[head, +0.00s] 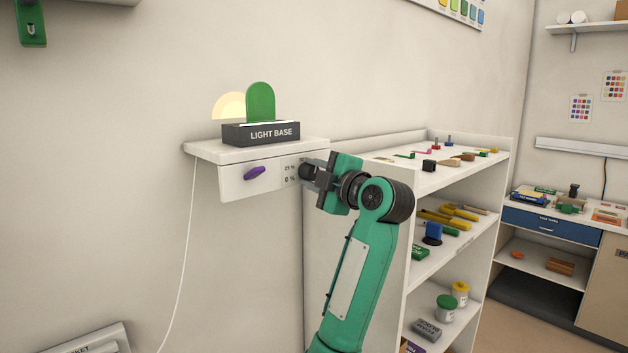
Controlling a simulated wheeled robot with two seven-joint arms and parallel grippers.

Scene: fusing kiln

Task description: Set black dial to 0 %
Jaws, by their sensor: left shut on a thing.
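A white control box (235,185) hangs on the wall under a small shelf. The marks "25 %" and "0 %" show on its front, just left of my left gripper (308,173). My left gripper is at the right end of that front, shut on what I take to be the black dial. The fingers and wrist cover the dial, so its pointer and setting cannot be read. My right gripper is not in view.
A purple knob (255,172) sits left of the marks on the same box. A dark block labelled "LIGHT BASE" (260,133) stands above, with a green upright piece (260,101) and a glowing disc (229,106). A white shelf unit (455,175) stands close right of my arm.

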